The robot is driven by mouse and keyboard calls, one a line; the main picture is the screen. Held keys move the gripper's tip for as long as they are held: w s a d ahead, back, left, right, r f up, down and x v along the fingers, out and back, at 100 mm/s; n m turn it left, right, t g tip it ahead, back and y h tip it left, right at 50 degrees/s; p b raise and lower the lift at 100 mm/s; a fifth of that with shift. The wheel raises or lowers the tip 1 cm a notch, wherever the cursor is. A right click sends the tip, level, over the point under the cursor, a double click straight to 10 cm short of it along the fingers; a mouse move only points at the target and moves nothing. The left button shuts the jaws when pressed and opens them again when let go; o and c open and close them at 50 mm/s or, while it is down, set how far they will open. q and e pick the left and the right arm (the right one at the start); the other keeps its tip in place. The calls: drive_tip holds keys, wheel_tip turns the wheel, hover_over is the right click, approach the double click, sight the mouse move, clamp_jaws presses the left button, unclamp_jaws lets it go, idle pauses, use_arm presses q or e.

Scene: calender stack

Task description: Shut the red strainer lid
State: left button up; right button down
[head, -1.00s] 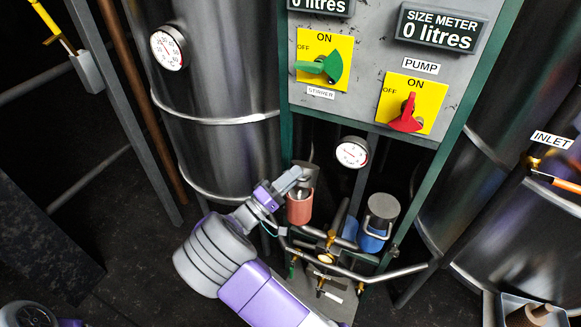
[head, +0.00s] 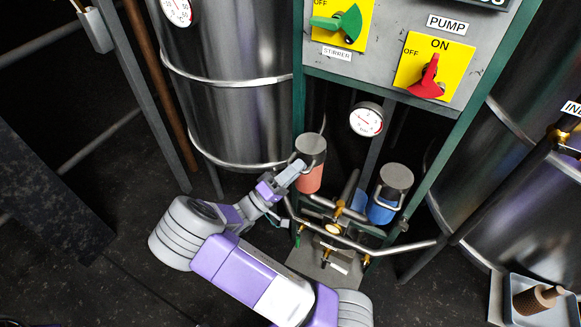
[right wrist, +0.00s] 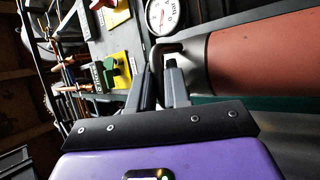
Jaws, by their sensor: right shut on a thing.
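The red strainer (head: 309,180) has a red body and stands at the left of the pipework in the head view. Its round grey lid (head: 311,146) sits over the top of the body, looking level; I cannot tell whether it is fully seated. My right gripper (head: 297,168) is at the left front of the lid, shut on the lid's handle. In the right wrist view the fingers (right wrist: 160,82) are close together at the dark bent handle (right wrist: 166,48), with the red body (right wrist: 262,52) to the right. My left gripper is not in view.
A blue strainer (head: 381,208) with a grey lid stands to the right. Metal pipes with brass valves (head: 333,229) run in front. A gauge (head: 366,119) and green frame post (head: 298,100) are close behind. Steel tanks (head: 225,90) stand on both sides.

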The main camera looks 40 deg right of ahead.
idle(0.3)
drive_tip(key=c, duration=1.2)
unclamp_jaws()
drive_tip(key=shift+d, duration=0.1)
drive_tip(key=shift+o, duration=0.2)
drive_tip(key=shift+f, duration=0.1)
drive_tip(key=p+v, duration=0.1)
drive_tip(key=v, duration=0.6)
drive_tip(key=shift+a, duration=0.35)
